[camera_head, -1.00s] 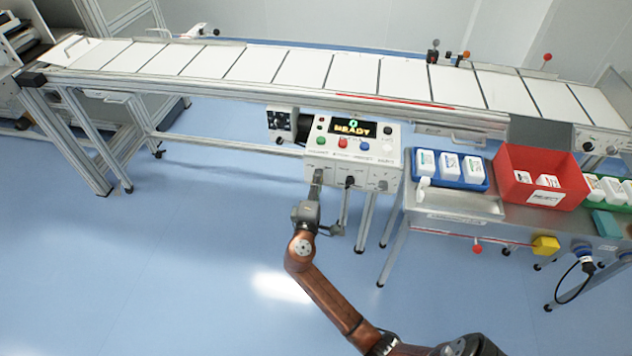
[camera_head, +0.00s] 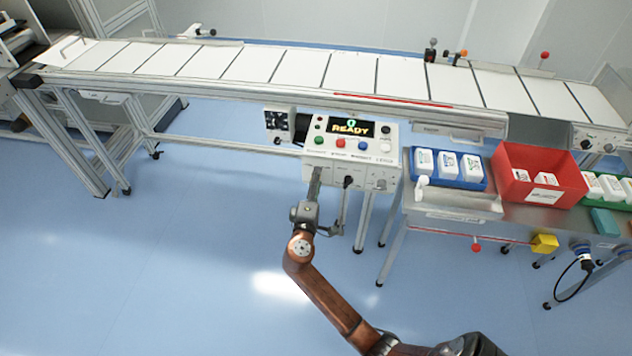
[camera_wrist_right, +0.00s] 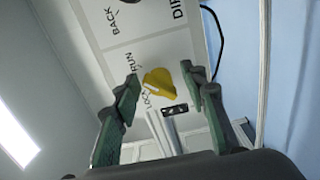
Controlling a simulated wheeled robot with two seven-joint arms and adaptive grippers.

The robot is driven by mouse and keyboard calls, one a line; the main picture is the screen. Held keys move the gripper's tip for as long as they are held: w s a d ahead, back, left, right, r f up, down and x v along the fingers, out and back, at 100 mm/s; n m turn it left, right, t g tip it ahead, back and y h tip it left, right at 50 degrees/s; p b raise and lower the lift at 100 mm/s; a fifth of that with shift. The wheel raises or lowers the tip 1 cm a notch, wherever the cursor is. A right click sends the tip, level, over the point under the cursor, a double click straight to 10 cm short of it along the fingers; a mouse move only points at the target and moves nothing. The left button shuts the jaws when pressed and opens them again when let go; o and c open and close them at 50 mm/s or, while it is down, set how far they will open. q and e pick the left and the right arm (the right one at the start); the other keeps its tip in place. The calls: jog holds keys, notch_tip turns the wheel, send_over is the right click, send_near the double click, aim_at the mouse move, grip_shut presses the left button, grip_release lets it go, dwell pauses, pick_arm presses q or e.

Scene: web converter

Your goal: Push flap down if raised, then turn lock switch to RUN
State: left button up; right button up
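The lock switch is a yellow knob (camera_wrist_right: 160,82) on a pale panel in the right wrist view, beside the printed words RUN and LOCK. Its narrow end appears to point toward LOCK. My right gripper (camera_wrist_right: 162,80) is open, with one green-padded finger on each side of the knob. Contact cannot be told. In the head view my right gripper (camera_head: 314,178) reaches up to the lower front of the control box (camera_head: 320,158); the knob is hidden there. A small dark part with holes (camera_wrist_right: 175,109) lies just below the knob. I cannot make out a flap for certain.
The box's display (camera_head: 351,128) reads READY above coloured buttons. A conveyor (camera_head: 300,68) runs behind it. A side table to the right holds a blue tray (camera_head: 478,184) and a red bin (camera_head: 510,186). A black cable (camera_wrist_right: 215,35) hangs beside the panel. Floor in front is clear.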

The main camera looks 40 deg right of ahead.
jog(key=shift+a, duration=0.1)
jog(key=v, duration=1.1)
jog(key=shift+s+a, duration=0.25)
jog(key=shift+s, duration=0.1)
